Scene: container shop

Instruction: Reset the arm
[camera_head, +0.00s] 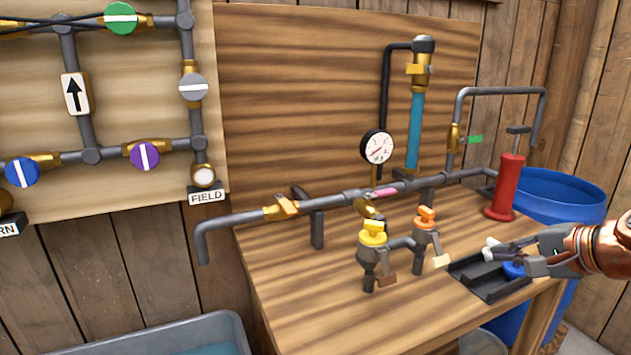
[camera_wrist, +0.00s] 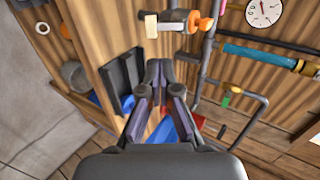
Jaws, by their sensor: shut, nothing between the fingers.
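My gripper (camera_head: 507,254) reaches in from the right edge of the head view, above the front right part of the wooden bench (camera_head: 330,300). Its fingers are shut and empty. In the wrist view the gripper (camera_wrist: 160,66) shows with its fingertips close together and nothing between them. Below it lies a black slotted tray (camera_head: 487,286), also seen in the wrist view (camera_wrist: 112,84). A blue piece (camera_head: 514,271) shows at the tray, partly hidden by the fingers. A small white piece (camera_head: 491,242) is by the fingertips; I cannot tell if it touches them.
Pipes with a yellow-topped valve (camera_head: 373,233), an orange-topped valve (camera_head: 427,216) and a gauge (camera_head: 377,147) stand left of my gripper. A red pump (camera_head: 507,188) stands behind it, before a blue barrel (camera_head: 560,195). A grey tub (camera_head: 190,335) is lower left.

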